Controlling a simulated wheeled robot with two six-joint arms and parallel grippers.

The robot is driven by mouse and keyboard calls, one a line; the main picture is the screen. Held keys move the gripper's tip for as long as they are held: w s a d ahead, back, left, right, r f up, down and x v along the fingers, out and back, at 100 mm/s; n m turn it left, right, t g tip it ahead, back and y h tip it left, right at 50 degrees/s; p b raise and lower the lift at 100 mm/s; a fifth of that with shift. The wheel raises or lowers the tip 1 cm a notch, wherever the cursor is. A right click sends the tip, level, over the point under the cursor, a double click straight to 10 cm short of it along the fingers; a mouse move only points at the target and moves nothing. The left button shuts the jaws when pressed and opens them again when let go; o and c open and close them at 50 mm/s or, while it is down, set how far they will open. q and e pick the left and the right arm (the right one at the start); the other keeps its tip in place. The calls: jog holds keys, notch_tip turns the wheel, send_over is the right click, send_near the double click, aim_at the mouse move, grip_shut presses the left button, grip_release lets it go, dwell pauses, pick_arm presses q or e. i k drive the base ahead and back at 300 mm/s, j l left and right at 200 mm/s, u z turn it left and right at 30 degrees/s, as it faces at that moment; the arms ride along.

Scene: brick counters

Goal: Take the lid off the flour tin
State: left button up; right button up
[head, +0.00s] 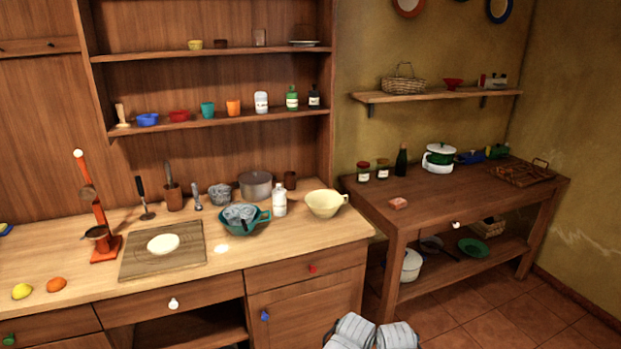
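No container shows a readable flour label, so I cannot tell for sure which is the flour tin. A white lidded vessel with green bands (438,159) stands upright on the right-hand wooden table, its top apparently covered. A white tub (411,265) stands on that table's lower shelf at the left, partly hidden by the table leg. A grey metal pot (255,186) stands at the back of the left counter.
The left counter (70,258) holds a board (138,261) with dough, a green colander (261,222), a white bottle (280,201) and a cream bowl (323,205). Dark jars (363,172) and a bottle (401,163) stand left of the green-banded vessel.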

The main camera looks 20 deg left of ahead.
aim_at(278, 191)
jog(key=i+l+u, duration=0.15)
jog(key=i+u, duration=0.2)
jog(key=i+l+u, duration=0.35)
jog(key=i, duration=0.2)
jog(key=i+l+u, duration=0.4)
